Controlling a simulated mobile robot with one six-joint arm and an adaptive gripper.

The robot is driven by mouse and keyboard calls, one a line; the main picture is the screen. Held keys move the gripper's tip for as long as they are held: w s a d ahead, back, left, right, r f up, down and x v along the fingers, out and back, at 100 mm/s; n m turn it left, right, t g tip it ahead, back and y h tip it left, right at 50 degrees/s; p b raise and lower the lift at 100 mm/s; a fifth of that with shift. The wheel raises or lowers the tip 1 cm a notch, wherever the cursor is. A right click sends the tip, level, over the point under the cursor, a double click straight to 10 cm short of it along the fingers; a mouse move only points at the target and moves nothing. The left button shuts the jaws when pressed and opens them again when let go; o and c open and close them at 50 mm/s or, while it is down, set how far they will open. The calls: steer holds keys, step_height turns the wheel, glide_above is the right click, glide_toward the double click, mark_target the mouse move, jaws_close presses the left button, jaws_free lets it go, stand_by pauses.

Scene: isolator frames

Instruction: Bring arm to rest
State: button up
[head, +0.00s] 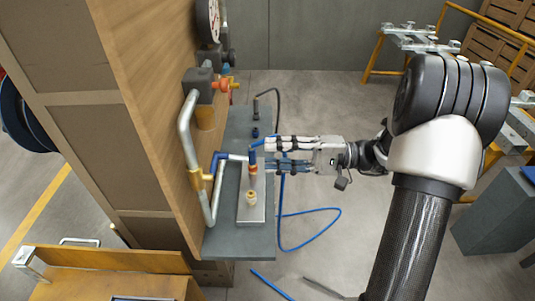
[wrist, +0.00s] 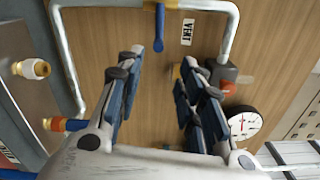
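My arm (head: 430,150) reaches in from the right in the head view, with its forearm bent toward the wooden panel. My gripper (head: 266,154) is at its left end, above the grey shelf (head: 240,242) and close to the blue-handled pipe fittings. In the head view I cannot tell whether it touches them. In the wrist view my gripper (wrist: 158,68) has its two fingers apart, with only the wooden panel (wrist: 150,82) showing between them. A blue valve handle (wrist: 158,46) shows beyond the fingertips on the pipe. The gripper is open and empty.
Grey pipes (head: 188,130), a red-orange valve (head: 222,85) and a gauge (head: 214,18) stand out from the panel. A blue hose (head: 325,210) hangs below the gripper. Yellow railing (head: 378,58) and a grey block (head: 490,215) are at the right. Open floor lies between.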

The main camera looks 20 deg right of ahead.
steer(key=shift+a, duration=0.1)
stand_by(0.3)
steer(key=s+a+n+g+h, duration=0.4)
steer(key=s+a+g+h, duration=0.3)
steer(key=s+a, duration=0.5)
steer(key=s+d+r+n+t+h, duration=0.1)
steer(key=s+d+n+t+h, duration=0.1)
steer(key=s+d+t+h, duration=0.3)
steer(key=s+d+h, duration=0.1)
steer(key=s+h, duration=0.3)
steer(key=h, duration=0.1)
steer(key=shift+d+r+t, duration=0.3)
steer(key=shift+d, duration=0.1)
